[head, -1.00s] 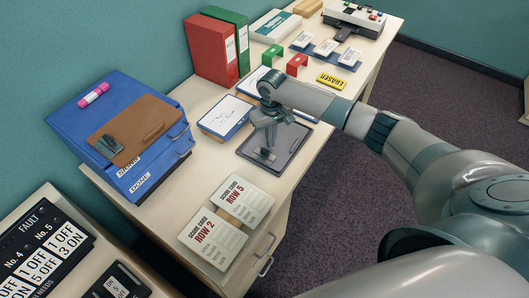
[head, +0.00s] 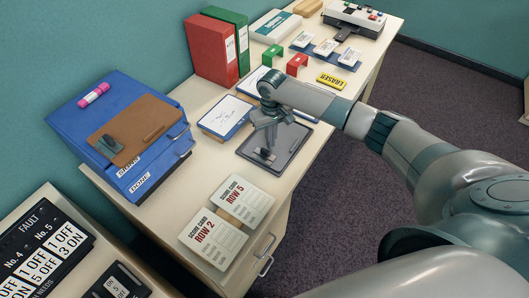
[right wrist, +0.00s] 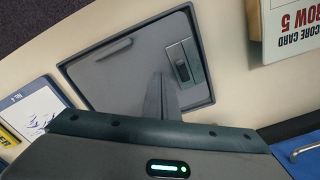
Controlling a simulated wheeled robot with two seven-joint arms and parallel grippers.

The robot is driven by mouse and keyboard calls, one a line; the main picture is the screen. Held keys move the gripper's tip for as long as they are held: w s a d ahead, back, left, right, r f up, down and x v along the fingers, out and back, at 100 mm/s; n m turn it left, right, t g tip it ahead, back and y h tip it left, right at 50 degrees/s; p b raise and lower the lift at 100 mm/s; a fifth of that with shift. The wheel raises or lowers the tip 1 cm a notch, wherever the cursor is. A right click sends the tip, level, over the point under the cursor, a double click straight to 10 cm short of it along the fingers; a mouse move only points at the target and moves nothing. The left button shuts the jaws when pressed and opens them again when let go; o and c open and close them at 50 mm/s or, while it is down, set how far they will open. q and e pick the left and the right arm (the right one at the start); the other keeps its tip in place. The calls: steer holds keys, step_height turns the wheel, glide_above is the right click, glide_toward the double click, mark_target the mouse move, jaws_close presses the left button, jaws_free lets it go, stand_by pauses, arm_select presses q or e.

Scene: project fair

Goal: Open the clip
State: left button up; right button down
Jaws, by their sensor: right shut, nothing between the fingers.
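My right gripper (head: 268,147) points down over the clipboard, close to the clip. Its fingers (right wrist: 161,90) are shut and empty. They hide part of the board, and I cannot tell whether they touch the clip. My left gripper is not in view.
Score cards (head: 227,222) lie at the near table edge. A blue-framed sheet (head: 226,117) is beside the clipboard. Blue trays (head: 160,165) carry a brown clipboard (head: 135,130) at left. Red and green binders (head: 212,48) stand behind. Little table is free around the clipboard.

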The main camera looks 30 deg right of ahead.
steer(key=shift+f, duration=0.65)
stand_by(0.3)
steer(key=shift+r+p, duration=1.05)
